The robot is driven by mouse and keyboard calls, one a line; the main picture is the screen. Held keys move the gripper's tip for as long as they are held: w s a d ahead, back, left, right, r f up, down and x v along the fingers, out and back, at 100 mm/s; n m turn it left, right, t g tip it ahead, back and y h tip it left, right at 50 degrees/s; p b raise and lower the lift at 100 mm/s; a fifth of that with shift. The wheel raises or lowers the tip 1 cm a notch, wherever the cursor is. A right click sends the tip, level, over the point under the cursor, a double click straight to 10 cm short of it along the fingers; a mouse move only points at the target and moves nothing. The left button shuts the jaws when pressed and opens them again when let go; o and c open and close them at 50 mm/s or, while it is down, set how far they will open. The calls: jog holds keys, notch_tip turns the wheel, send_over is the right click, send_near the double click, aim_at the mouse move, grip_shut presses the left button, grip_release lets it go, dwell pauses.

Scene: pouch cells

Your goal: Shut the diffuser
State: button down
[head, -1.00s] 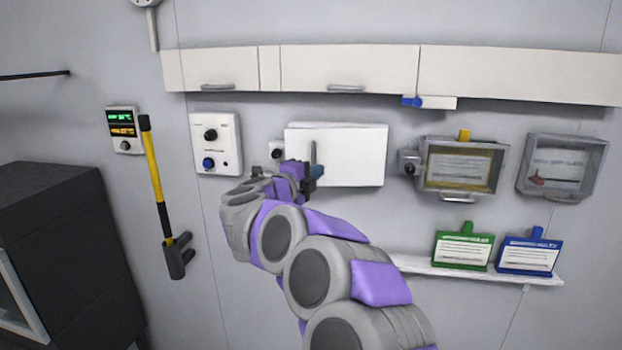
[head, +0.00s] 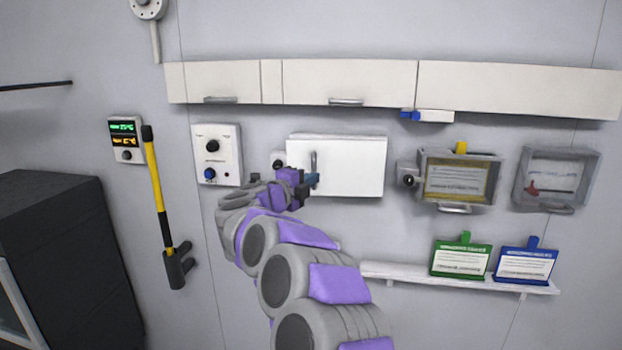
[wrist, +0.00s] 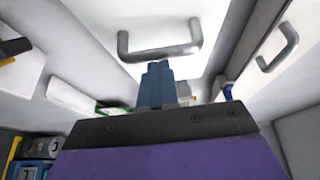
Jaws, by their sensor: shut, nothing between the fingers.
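A white box-like panel (head: 352,165) with a vertical grey handle (head: 314,163) near its left edge is on the wall in the middle of the head view. It seems to be the diffuser, but no readable label confirms it. My gripper (head: 312,181) is shut and empty, by the lower end of this handle. In the wrist view, the shut blue fingers (wrist: 156,84) point at the white panel (wrist: 165,68), just below the grey handle (wrist: 160,48). I cannot tell whether they touch it. How far the panel stands open is unclear.
White cabinets (head: 345,85) run above. A knob box (head: 217,155) is on the left, with a yellow-black pole (head: 157,185) beyond it. Clear-fronted boxes (head: 461,178) are on the right. A shelf (head: 400,273) below holds green (head: 461,259) and blue (head: 526,264) signs.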

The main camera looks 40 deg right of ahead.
aim_at(319, 170)
jog(key=w+g+p, duration=0.1)
jog(key=p, duration=0.1)
jog(key=w+d+m+g+p, duration=0.1)
jog(key=w+p, duration=0.1)
jog(key=shift+w+d+r+m+g+p, duration=0.1)
jog(key=shift+w+d+m+g+p, duration=0.05)
jog(key=shift+w+m+g+p, duration=0.2)
jog(key=shift+g+h+p, duration=0.25)
jog(key=shift+h+p, duration=0.15)
jog(key=shift+p, duration=0.05)
jog(key=shift+w, duration=0.15)
